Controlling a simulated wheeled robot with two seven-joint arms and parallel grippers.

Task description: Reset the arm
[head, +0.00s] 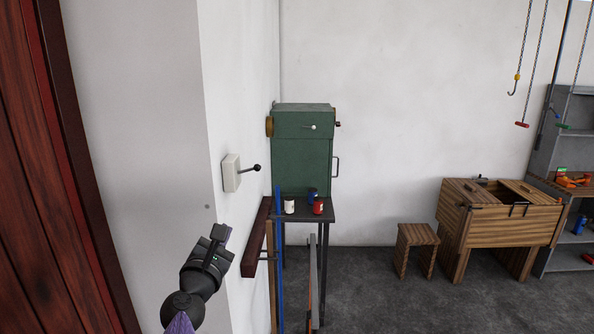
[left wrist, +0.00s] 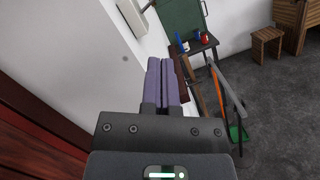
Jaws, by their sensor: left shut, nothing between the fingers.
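My left gripper (head: 223,236) is at the lower left of the head view, close to the white wall's corner and below the wall switch. In the left wrist view its two purple fingers (left wrist: 162,82) lie side by side, shut with nothing between them. A white wall switch box (head: 231,172) with a black ball-ended lever (head: 252,168) is on the wall above and just right of the gripper. The lever sticks out to the right, about level. My right gripper is in neither view.
A green cabinet (head: 301,152) stands on a dark table (head: 325,212) with small cans. Long boards lean beside it. A wooden stool (head: 414,235) and wooden chest (head: 500,229) stand at the right. A red-brown door (head: 40,200) is at left. Middle floor is clear.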

